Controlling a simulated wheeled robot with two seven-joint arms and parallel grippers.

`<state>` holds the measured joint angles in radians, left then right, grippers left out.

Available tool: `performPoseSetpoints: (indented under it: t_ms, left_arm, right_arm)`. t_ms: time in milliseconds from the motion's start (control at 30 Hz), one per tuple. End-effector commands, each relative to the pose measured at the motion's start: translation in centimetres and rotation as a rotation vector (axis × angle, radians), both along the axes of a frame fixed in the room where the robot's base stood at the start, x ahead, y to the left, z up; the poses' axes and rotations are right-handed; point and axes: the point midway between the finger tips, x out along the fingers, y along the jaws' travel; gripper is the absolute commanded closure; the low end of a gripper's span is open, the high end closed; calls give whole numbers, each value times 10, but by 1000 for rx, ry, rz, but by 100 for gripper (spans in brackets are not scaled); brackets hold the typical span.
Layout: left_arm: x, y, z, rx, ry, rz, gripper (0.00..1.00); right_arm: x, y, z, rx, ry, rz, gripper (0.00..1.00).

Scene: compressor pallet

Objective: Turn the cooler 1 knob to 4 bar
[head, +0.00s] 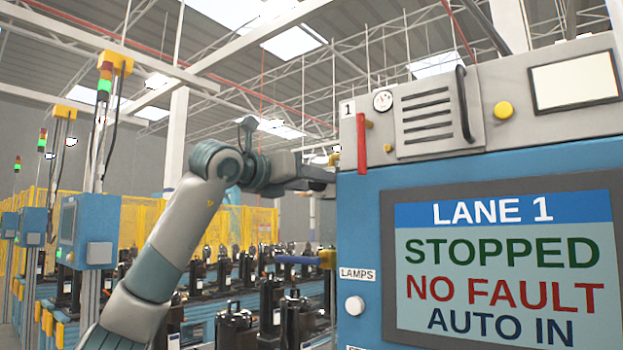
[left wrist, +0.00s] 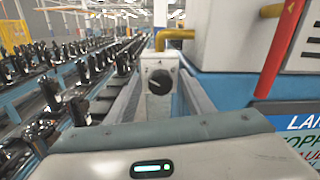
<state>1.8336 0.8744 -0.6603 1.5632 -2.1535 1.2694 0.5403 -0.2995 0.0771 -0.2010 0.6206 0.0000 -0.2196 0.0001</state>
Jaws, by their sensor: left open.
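A dark round knob (left wrist: 160,81) with a pale pointer line sits on a light grey upright plate in the left wrist view. Its scale is too small to read. My left gripper (left wrist: 158,135) fills the bottom of that view, in front of the knob and apart from it. It is open and nothing shows in it; its fingertips are not clear. In the head view my left arm reaches in from the left, and its end goes behind the blue cabinet (head: 360,228). The knob is hidden there. My right gripper is not in view.
The cabinet's screen (head: 505,262) reads LANE 1, STOPPED, NO FAULT, AUTO IN. A red handle (head: 361,143) and a small gauge (head: 383,101) are above. A yellow pipe (left wrist: 174,36) bends over the knob plate. Rows of black compressors (left wrist: 75,107) stand to the left.

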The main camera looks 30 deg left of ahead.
Motion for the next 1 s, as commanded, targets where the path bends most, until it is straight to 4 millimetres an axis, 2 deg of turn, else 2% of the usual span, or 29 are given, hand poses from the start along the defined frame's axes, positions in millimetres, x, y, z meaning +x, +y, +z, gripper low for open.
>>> performPoseSetpoints:
  t_ms: [200, 367, 733, 1000]
  left_arm:
    - [0, 0, 0, 0, 0, 0, 54]
    - [0, 0, 0, 0, 0, 0, 93]
    - [0, 0, 0, 26, -2, 0, 93]
    - [0, 0, 1, 142, -10, 0, 93]
  right_arm:
    - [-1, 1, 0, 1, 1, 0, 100]
    - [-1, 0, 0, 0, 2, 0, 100]
    - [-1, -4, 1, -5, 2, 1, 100]
    - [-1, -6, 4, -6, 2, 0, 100]
